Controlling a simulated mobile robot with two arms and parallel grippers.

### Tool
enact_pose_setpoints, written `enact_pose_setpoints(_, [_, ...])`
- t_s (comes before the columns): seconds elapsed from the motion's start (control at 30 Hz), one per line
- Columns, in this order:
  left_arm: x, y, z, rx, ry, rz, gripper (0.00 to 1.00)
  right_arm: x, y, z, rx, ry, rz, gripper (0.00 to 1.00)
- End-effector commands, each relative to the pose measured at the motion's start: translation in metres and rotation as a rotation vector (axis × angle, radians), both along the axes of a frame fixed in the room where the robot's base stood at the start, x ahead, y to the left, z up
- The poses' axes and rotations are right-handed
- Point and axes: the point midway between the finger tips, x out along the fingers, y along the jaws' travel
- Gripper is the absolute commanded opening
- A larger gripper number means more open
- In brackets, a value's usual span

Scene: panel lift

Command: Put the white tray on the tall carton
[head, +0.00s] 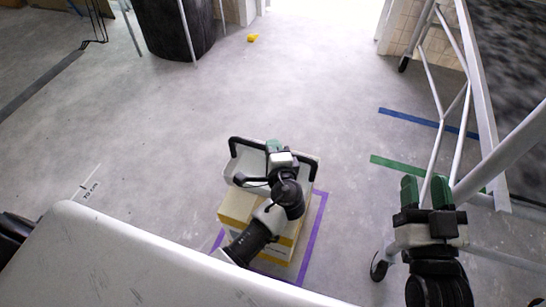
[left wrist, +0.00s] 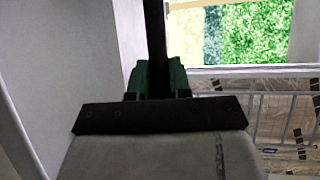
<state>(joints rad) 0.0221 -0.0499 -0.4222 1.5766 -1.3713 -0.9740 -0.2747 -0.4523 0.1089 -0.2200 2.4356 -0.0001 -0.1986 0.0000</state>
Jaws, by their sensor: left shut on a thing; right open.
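The white tray (head: 243,167) with black handles shows in the middle of the head view, over the yellow-and-white carton (head: 236,207). I cannot tell whether the tray touches the carton. My left gripper (head: 274,147) is at the tray's far side, and its arm hides much of the tray and carton. In the left wrist view its green fingers (left wrist: 158,78) are shut on a black bar of the tray. My right gripper (head: 426,192) is open and empty, to the right of the carton and apart from it.
Purple tape (head: 315,235) marks the floor around the carton. A white wheeled frame (head: 460,125) stands at the right, close to my right gripper. Green tape (head: 395,164) and blue tape (head: 410,117) lie on the floor. A dark bin (head: 172,28) stands far left. The middle floor is clear.

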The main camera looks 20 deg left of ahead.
Motion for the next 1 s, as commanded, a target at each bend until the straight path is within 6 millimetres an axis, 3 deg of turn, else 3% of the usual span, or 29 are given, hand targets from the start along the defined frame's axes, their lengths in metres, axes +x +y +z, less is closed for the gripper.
enact_pose_setpoints(0.5, [0.001,0.000,-0.034,0.001,-0.002,0.000,0.00,-0.018,0.004,0.044,0.108,-0.386,0.023,0.43])
enact_pose_setpoints(1.0, [0.001,0.000,-0.037,0.001,-0.002,0.000,0.00,-0.023,0.003,0.050,0.124,-0.444,0.025,0.43])
